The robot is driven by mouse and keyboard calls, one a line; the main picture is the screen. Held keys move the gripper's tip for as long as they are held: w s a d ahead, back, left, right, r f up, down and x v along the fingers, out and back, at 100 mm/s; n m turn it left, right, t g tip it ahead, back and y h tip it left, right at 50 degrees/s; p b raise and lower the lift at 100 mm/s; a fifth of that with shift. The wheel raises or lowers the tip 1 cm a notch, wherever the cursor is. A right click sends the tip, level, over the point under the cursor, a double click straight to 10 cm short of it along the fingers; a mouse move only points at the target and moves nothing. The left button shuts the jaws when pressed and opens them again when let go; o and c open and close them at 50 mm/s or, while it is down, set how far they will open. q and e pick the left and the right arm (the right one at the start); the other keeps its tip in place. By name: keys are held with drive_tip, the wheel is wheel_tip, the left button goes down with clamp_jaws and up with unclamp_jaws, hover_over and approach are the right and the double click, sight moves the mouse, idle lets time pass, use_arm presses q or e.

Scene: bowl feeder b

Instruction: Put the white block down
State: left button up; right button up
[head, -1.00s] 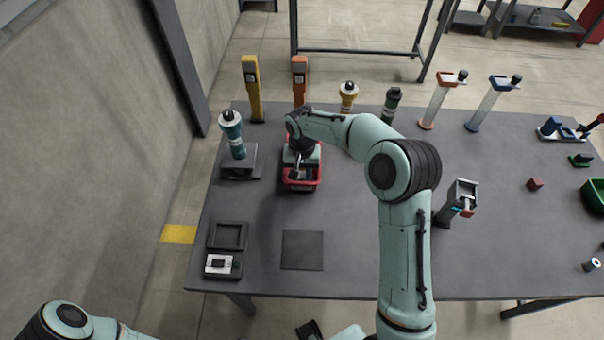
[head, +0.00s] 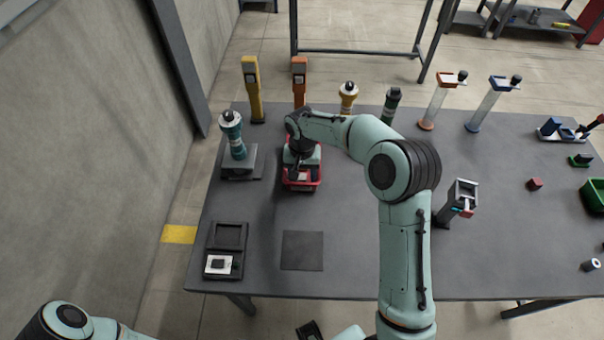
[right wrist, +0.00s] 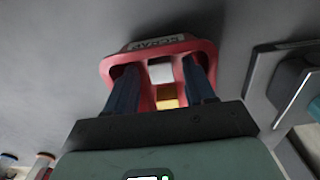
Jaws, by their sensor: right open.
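The white block (right wrist: 160,70) lies inside the red bin (right wrist: 188,43), beside a yellow block (right wrist: 167,97), in the right wrist view. My right gripper (right wrist: 162,82) is open, with its two dark fingers reaching into the bin on either side of the blocks. Gaps show between the fingers and the white block. In the head view, the red bin (head: 302,187) stands on the table's left half, with my right gripper (head: 297,173) low over it. My wrist hides part of the bin there. My left gripper cannot be made out.
A teal-topped feeder (head: 233,135) stands close left of the bin. Yellow (head: 252,90) and orange (head: 299,82) posts stand behind. A dark square mat (head: 302,251) and a black two-part tray (head: 229,236) lie in front. The table between is clear.

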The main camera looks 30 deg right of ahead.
sight(302, 178)
wheel_tip(302, 178, up, 12)
drive_tip(key=p, duration=0.1)
drive_tip(key=shift+f, duration=0.25)
drive_tip(key=shift+f, duration=0.1)
idle(0.4)
